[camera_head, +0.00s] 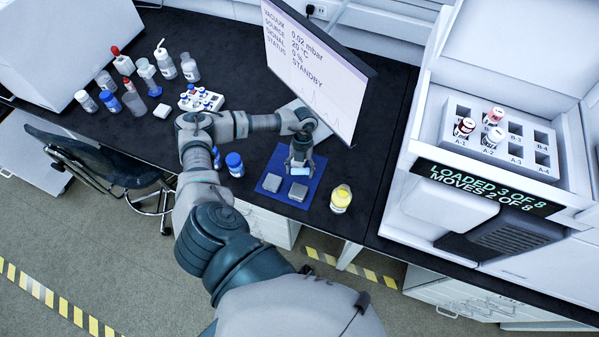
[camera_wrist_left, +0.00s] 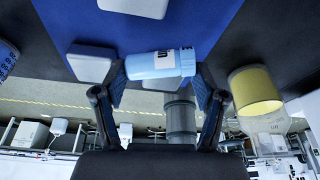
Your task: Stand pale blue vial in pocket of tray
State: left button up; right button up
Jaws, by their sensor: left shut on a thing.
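The pale blue vial (camera_head: 299,171) is held by my left gripper (camera_head: 301,160) low over a blue mat at mid-bench. In the left wrist view the vial (camera_wrist_left: 160,64) lies sideways, a white label with dark print on it, between the two fingers of the left gripper (camera_wrist_left: 160,85). The tray (camera_head: 500,158) is a white pocketed block at right, with labels such as A-1 and B-4. Three vials (camera_head: 464,127) stand in its left part, and the other visible pockets look empty. The tray is well away from the gripper. My right gripper is not in view.
Two grey blocks (camera_head: 298,191) sit on the blue mat (camera_head: 275,163). A yellow-capped jar (camera_head: 341,198) stands right of it, a blue-capped bottle (camera_head: 235,165) left. A monitor (camera_head: 315,65) rises behind the gripper. Bottles and a small rack (camera_head: 202,98) fill the left bench.

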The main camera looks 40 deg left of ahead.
aim_at(300, 173)
pick_arm(q)
jog(key=shift+w+a, duration=0.15)
jog(key=shift+a, duration=0.05)
notch_tip(300, 173, down, 4)
jog(key=shift+r, duration=0.2)
jog(key=o, duration=1.1)
jog(key=shift+r, duration=0.1)
